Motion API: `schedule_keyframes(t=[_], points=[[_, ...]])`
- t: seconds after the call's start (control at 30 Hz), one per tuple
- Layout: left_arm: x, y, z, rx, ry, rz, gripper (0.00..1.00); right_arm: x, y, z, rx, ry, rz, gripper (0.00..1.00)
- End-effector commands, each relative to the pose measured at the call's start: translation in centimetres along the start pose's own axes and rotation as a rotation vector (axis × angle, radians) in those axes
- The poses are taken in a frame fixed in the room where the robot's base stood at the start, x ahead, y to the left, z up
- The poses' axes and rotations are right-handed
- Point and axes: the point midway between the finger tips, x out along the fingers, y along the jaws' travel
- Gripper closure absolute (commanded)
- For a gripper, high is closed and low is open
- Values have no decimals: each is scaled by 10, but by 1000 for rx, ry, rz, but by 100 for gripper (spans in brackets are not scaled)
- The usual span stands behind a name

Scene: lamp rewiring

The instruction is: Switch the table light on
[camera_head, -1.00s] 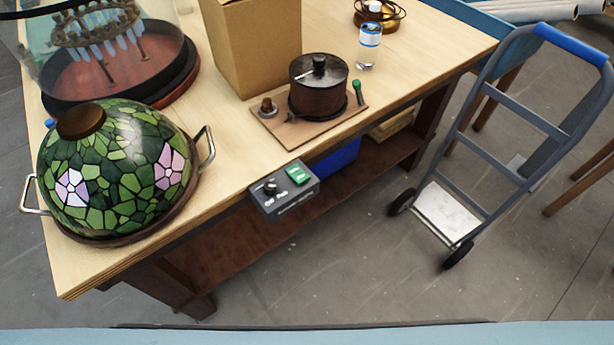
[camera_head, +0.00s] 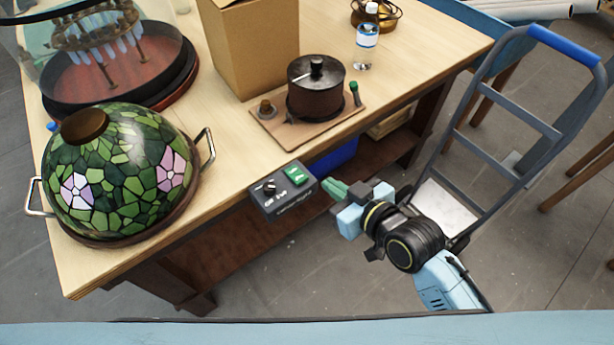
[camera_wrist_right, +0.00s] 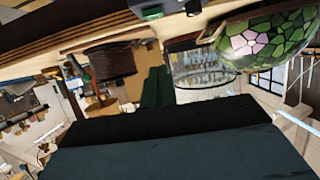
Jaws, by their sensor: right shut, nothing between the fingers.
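A dark control box (camera_head: 284,193) with a green rocker switch (camera_head: 293,175) and a black knob (camera_head: 268,187) is fixed at the front edge of the workbench. Its lettering is too small to read surely. My right gripper (camera_head: 334,189) is shut and empty, just right of the box, with its green fingers pointing left toward it; they look apart from it. In the right wrist view part of the box (camera_wrist_right: 155,10) shows at the top edge. A green stained-glass lampshade (camera_head: 118,175) with pink flowers sits on the bench's left end. My left gripper is not in view.
A glass-domed case (camera_head: 120,60), a cardboard box (camera_head: 250,50), a dark pot (camera_head: 316,88) on a board, a bottle (camera_head: 366,40) and a brass piece (camera_head: 376,14) stand on the bench. A hand truck (camera_head: 510,120) stands right of my right arm.

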Motion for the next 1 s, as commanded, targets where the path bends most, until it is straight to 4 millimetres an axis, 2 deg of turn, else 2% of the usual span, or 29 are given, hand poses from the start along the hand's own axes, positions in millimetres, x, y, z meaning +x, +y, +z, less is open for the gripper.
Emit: schedule_keyframes(t=[0.33, 0.47, 0.97, 1.0], points=[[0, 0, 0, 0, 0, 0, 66, 1, 0, -2, -1, 3, -1, 100], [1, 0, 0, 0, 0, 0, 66, 10, 0, -2, -1, 4, 0, 100], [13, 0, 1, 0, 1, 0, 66, 104, 0, -1, 0, 3, -1, 100], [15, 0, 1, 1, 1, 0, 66, 104, 0, 10, -2, -2, 0, 100]])
